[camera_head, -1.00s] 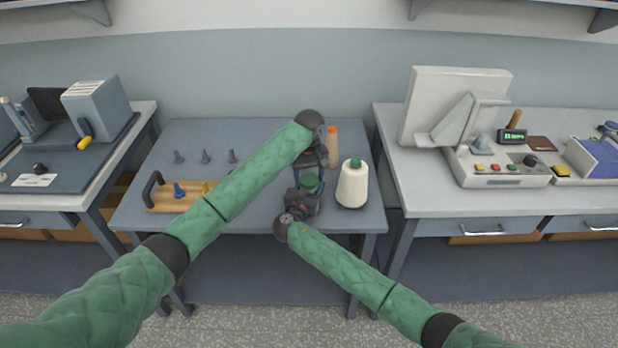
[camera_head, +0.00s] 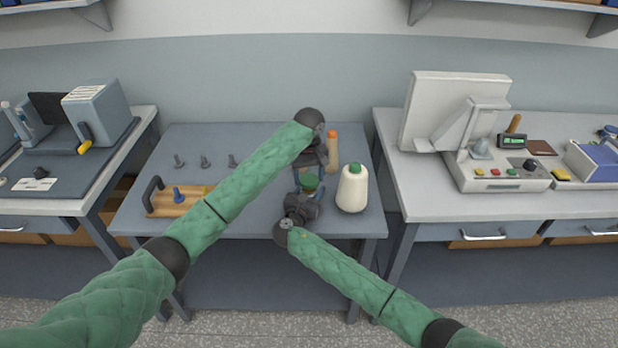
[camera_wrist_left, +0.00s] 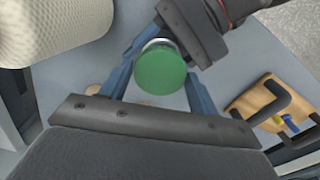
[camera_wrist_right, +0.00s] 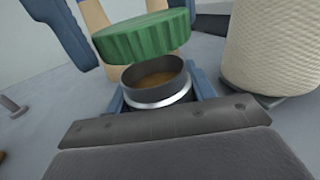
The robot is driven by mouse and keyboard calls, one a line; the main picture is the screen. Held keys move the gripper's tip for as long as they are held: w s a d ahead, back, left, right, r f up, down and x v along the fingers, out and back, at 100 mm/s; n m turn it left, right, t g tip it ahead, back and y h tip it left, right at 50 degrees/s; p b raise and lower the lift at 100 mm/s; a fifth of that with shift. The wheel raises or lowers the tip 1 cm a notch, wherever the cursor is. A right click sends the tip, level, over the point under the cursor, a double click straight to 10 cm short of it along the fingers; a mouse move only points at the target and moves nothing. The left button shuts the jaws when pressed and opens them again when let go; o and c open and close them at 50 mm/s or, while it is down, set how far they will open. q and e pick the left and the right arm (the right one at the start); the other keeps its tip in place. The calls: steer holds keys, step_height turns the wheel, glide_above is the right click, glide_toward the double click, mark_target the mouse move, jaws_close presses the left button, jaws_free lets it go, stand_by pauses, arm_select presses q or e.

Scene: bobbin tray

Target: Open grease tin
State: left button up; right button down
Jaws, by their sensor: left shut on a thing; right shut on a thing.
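The grease tin (camera_wrist_right: 155,92) is a dark round can with a pale metal band and brown grease inside, seen in the right wrist view. Its ribbed green lid (camera_wrist_right: 145,38) is off and hangs tilted just above the open mouth. My left gripper (camera_head: 308,177) is shut on the lid, whose round top (camera_wrist_left: 161,71) lies between the blue fingers in the left wrist view. My right gripper (camera_wrist_right: 158,95) is shut around the tin body from the front. In the head view the lid (camera_head: 308,181) hides much of the tin.
A cream thread cone (camera_head: 352,190) with a green top stands close to the right of the tin. An orange-topped cylinder (camera_head: 332,150) stands behind. A wooden tray (camera_head: 160,210) with a dark handle and several small dark pegs (camera_head: 205,162) are at the left of the table.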

mark_target(309, 179)
arm_select(q)
steer(key=shift+r, duration=1.65)
arm_select(e)
steer(key=shift+c, duration=2.3)
jaws_free()
